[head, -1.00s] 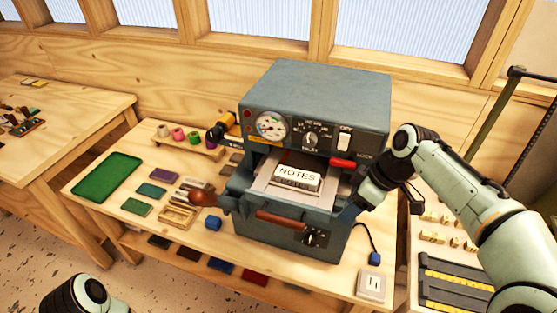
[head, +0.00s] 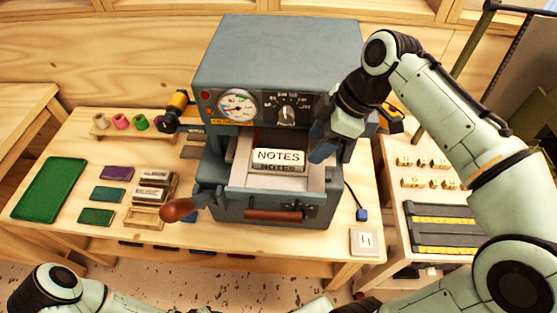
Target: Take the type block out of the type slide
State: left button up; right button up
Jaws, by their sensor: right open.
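The type block (head: 279,157), a pale block marked NOTES, sits in the type slide (head: 272,181) at the front opening of the grey-blue foil machine (head: 275,60). Its lettered face is toward me and the lettering is mirrored on the shiny surface below it. My right gripper (head: 322,150) is open, with its dark fingers just right of the block. I see no clear contact, and the fingers partly hide each other. My left arm shows only at the bottom left edge; its gripper is out of view.
A brown-handled lever (head: 178,209) sticks out at the machine's front left, and a brown bar handle (head: 273,215) crosses below the slide. Other type blocks (head: 152,192) and coloured pads lie to the left. A black-and-yellow rack (head: 440,228) stands at right.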

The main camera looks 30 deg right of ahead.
aim_at(300, 157)
jog(key=shift+w+a+f, duration=0.2)
jog(key=shift+w+f, duration=0.05)
jog(key=shift+f, duration=0.3)
jog(key=x, duration=0.5)
jog(key=shift+w+r, duration=0.1)
jog(key=shift+w, duration=0.2)
grip_shut()
jog(key=shift+r, duration=0.1)
